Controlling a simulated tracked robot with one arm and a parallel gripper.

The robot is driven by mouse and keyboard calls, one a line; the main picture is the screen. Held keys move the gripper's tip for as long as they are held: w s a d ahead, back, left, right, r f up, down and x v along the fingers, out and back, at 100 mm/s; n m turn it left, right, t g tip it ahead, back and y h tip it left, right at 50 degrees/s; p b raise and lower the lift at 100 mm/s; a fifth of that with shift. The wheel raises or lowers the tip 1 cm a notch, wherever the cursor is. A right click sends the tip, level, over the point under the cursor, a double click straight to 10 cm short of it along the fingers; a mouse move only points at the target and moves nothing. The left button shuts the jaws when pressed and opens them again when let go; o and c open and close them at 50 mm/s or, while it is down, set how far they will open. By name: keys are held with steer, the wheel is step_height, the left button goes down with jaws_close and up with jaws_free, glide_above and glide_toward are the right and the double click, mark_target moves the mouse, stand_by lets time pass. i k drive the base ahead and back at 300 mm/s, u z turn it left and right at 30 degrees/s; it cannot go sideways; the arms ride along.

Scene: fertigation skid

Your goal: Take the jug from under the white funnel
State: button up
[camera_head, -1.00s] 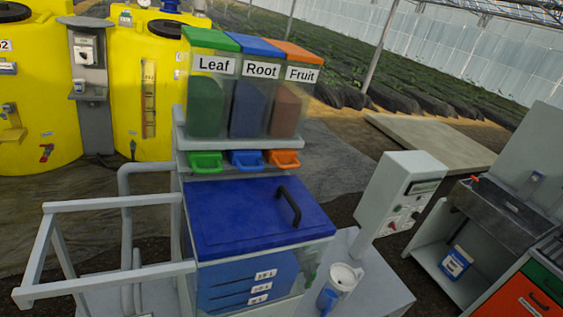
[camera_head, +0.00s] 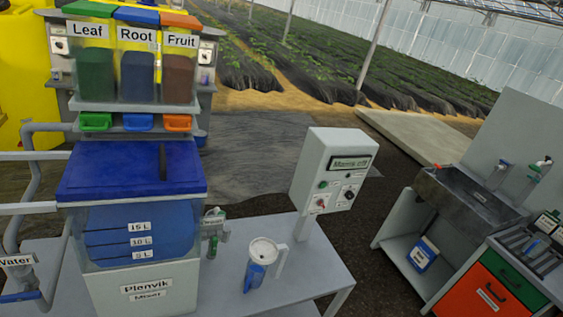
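A white round funnel-like piece (camera_head: 263,249) stands on the right part of the grey bench, with a white post or handle at its right side. A small blue jug (camera_head: 256,274) shows directly below it, its upper part hidden by the white piece. Whether the two touch is too small to tell. My gripper is not in view.
The mixer tank with blue lid (camera_head: 110,170) stands left of the jug, its tap (camera_head: 213,228) between them. A grey control box (camera_head: 333,170) rises behind right. A sink (camera_head: 470,200) and drawer cabinet (camera_head: 500,285) stand at right. A blue-labelled canister (camera_head: 423,254) sits under the sink.

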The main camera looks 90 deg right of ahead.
mark_target(255, 273)
steer(key=z, duration=0.05)
steer(key=k, duration=0.4)
steer(key=z, duration=1.75)
steer(key=i, duration=0.5)
steer(key=k, duration=0.65)
steer(key=u, duration=0.05)
steer(key=i, duration=0.8)
steer(key=u, duration=0.45)
